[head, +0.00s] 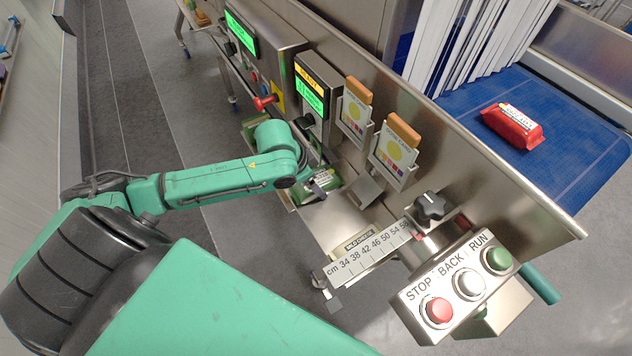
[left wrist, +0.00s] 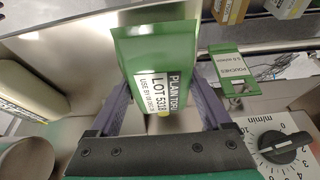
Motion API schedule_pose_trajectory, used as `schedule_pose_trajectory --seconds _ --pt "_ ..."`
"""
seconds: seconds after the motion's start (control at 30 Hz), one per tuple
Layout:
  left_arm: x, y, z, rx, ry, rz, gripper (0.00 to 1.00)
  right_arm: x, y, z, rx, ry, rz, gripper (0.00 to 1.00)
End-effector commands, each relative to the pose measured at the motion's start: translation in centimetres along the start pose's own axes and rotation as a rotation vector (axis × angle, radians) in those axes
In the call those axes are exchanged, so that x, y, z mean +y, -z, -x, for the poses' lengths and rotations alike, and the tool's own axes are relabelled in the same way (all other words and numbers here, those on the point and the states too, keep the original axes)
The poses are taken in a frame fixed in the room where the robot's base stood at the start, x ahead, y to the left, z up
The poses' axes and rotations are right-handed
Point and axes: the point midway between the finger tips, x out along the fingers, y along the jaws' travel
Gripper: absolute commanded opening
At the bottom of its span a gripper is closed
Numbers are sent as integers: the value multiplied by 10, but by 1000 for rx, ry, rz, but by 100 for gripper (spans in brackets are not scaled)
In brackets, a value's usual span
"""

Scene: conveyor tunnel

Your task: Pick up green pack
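The green pack (left wrist: 155,50), with a white label, stands between the two purple fingers of my left gripper (left wrist: 163,105) in the left wrist view. The fingers flank its lower part closely, and I cannot tell whether they press on it. In the head view the pack (head: 334,183) shows partly behind the left gripper (head: 318,184), low over a metal tray beside the machine wall. My right gripper is not in view.
A metal ruler (head: 368,257) and a STOP/BACK/RUN button box (head: 455,288) stand to the right. Card holders (head: 396,152) and lit screens (head: 311,90) line the wall. A red pack (head: 512,126) lies on the blue belt (head: 590,150) beyond it.

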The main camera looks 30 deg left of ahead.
Motion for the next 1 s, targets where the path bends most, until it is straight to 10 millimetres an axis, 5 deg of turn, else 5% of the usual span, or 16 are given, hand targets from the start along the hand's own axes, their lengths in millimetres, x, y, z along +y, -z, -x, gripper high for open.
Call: schedule_pose_trajectory --seconds 0.33,0.7,1.0 --pt "-1 3 6 3 3 -1 0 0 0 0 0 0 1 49" --pt "-2 35 81 5 4 0 0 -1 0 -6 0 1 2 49" --pt "0 39 94 2 1 1 0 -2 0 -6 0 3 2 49"
